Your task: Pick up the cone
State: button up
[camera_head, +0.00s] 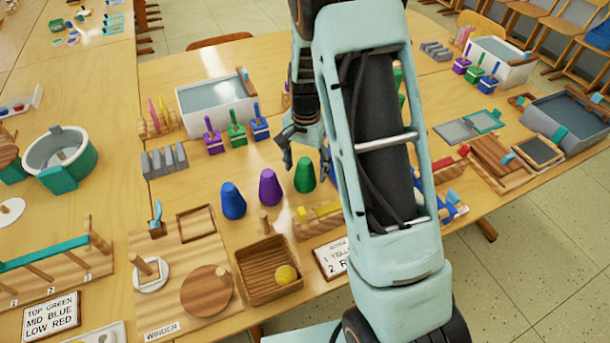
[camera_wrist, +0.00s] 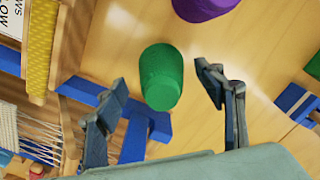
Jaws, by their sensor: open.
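Three cones stand in a row on the wooden table: a blue cone (camera_head: 232,200), a purple cone (camera_head: 270,187) and a green cone (camera_head: 304,175). My gripper (camera_head: 306,158) is open and empty above and just behind the green cone. In the wrist view the green cone (camera_wrist: 161,77) shows between the two spread fingers of my gripper (camera_wrist: 161,78), with no clear contact. The purple cone (camera_wrist: 205,5) is cut off at the top edge there. My arm hides part of the table to the right of the green cone.
A wooden tray (camera_head: 243,258) with a yellow ball (camera_head: 287,274) is in front of the cones. Small purple, green and blue brushes (camera_head: 236,130) and a grey-white bin (camera_head: 214,103) stand behind. A winder board (camera_head: 170,318) lies front left.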

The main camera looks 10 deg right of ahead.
aim_at(305, 175)
jog(key=shift+a+f, duration=0.1)
jog(key=shift+f, duration=1.4)
jog(key=shift+c, duration=0.4)
jog(key=c, duration=1.3)
